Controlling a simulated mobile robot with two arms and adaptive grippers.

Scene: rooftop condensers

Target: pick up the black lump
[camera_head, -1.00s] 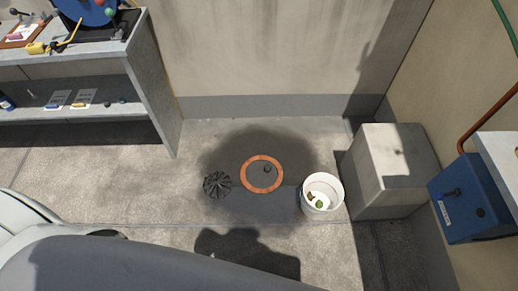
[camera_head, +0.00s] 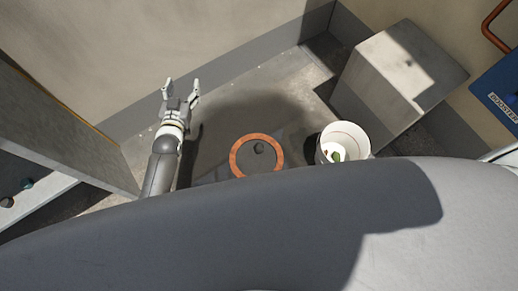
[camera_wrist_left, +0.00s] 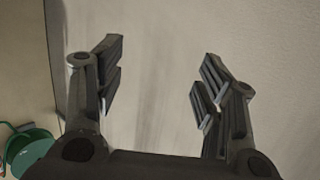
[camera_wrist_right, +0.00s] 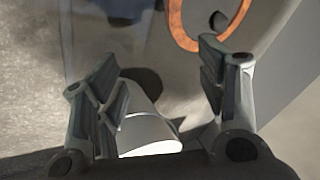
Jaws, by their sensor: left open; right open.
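The black lump (camera_head: 258,148) lies on the ground inside an orange ring (camera_head: 234,160). The lump also shows at the top of the right wrist view (camera_wrist_right: 219,20), with part of the ring around it. My left gripper (camera_head: 181,86) is open and empty, raised in front of the wall, up and to the left of the ring in the head view. My right gripper (camera_wrist_right: 158,55) is open, with nothing between its fingers; the lump lies beyond its right finger in the wrist picture. The right gripper is hidden in the head view.
A white bucket (camera_head: 345,136) with small things inside stands right of the ring. A grey block (camera_head: 390,75) and a blue box (camera_head: 500,95) are farther right. A shelf unit (camera_head: 60,125) is at left. A dark ribbed object (camera_wrist_right: 125,8) lies near the ring.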

